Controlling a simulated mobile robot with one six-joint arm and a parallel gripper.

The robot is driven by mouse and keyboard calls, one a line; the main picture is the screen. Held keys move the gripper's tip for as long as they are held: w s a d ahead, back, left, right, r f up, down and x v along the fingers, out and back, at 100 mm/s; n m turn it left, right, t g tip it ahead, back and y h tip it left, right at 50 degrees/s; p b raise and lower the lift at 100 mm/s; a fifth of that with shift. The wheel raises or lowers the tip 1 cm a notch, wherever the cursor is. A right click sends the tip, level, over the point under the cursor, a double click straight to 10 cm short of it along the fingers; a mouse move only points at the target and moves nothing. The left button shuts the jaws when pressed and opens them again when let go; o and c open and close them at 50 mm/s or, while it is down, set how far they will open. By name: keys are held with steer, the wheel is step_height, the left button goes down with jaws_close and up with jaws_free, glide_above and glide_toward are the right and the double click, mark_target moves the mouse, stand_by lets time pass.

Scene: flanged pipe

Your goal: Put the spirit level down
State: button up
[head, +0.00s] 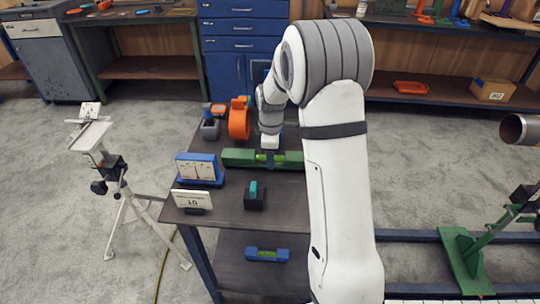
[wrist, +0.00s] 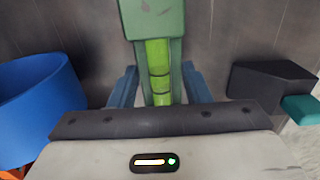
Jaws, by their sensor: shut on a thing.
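The green spirit level (head: 238,157) lies across the dark cart top in the head view, its yellow-green vial near the middle. My gripper (head: 269,154) reaches down over it and is shut on its middle part. In the wrist view, the level (wrist: 155,22) runs away from me between the two blue fingers of my gripper (wrist: 160,88). Whether its underside touches the cart top or hangs just above it, I cannot tell. Its right end is hidden behind my arm in the head view.
A blue level (head: 267,254) lies on the lower shelf. A tripod (head: 112,180) stands left.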

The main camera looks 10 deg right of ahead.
steer(key=o, duration=1.3)
steer(key=shift+f, duration=0.1)
step_height(320, 180, up, 11)
steer(key=s+r+m, duration=0.4)
steer(key=s+r, duration=0.1)
steer(key=s, duration=0.2)
steer(key=s+a+f+m+t, duration=0.1)
steer(key=s+m, duration=0.9)
steer(key=s, duration=1.1)
steer(key=shift+f+t+p, duration=0.2)
steer(key=shift+t+p, duration=0.1)
steer(key=shift+t, duration=0.4)
steer(key=shift+a+r, duration=0.1)
steer(key=shift+r, duration=0.05)
